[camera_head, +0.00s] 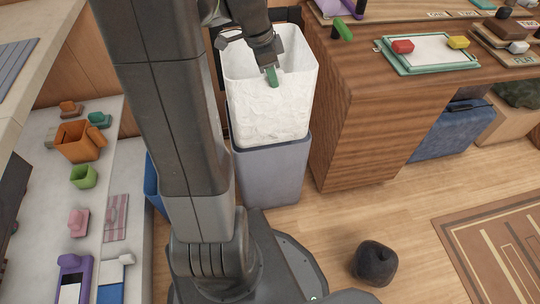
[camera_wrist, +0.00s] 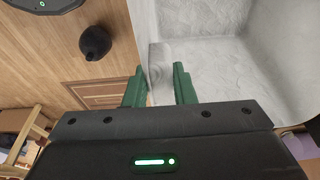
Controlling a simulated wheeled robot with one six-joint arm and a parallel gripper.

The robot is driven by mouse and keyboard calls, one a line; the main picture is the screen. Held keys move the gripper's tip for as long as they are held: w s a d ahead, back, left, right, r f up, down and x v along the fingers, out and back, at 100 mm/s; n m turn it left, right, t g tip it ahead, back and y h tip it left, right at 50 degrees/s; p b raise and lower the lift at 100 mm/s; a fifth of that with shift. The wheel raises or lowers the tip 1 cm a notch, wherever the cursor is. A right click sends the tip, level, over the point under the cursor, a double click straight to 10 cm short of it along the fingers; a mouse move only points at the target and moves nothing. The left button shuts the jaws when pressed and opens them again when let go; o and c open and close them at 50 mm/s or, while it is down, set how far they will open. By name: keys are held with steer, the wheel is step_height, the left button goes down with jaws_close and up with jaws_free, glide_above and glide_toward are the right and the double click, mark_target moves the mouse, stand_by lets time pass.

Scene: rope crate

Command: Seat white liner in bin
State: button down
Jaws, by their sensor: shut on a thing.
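The white liner (camera_head: 268,112) is an open-topped, crinkled bag shape standing upright above the grey bin (camera_head: 270,172). Its lower end meets the bin's rim, and most of the liner shows above it. Whether its bottom reaches inside the bin is hidden. My gripper (camera_head: 271,77) is at the liner's top edge and is shut on its wall. In the wrist view, the green fingers (camera_wrist: 160,85) straddle the liner's wall (camera_wrist: 205,65), with the liner's inside to the right.
A wooden desk (camera_head: 350,120) stands close to the right of the bin. A blue bin (camera_head: 154,185) is partly hidden behind my arm. A dark round object (camera_head: 375,263) lies on the floor at front right. A pale counter with small coloured items (camera_head: 82,140) is at left.

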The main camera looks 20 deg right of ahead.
mark_target(271, 101)
steer(key=shift+f+b, duration=3.75)
steer(key=shift+f, duration=1.1)
stand_by(3.2)
